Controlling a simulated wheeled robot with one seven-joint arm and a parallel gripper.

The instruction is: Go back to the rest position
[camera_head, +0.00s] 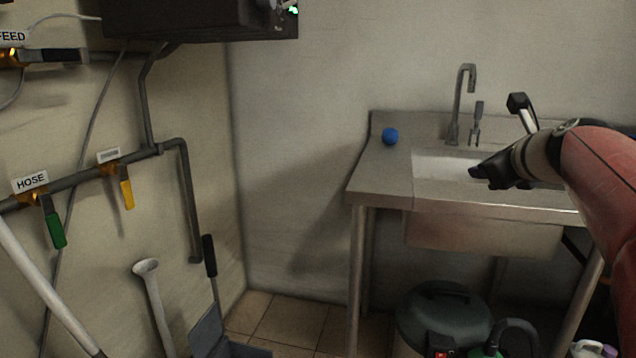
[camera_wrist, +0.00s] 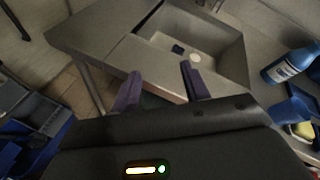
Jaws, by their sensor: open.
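My gripper (camera_head: 482,172) is in front of the sink in the head view, with my red arm reaching in from the right. In the wrist view its two dark fingers (camera_wrist: 158,90) are spread apart with nothing between them. In the head view the gripper hides part of the basin.
A blue ball (camera_head: 390,136) sits on the steel counter (camera_head: 385,172), left of the basin. A faucet (camera_head: 458,105) rises behind it. A blue bottle (camera_wrist: 288,66) is at the wrist view's right. A dark green canister vacuum (camera_head: 443,318) stands below the sink. Pipes with valves line the left wall.

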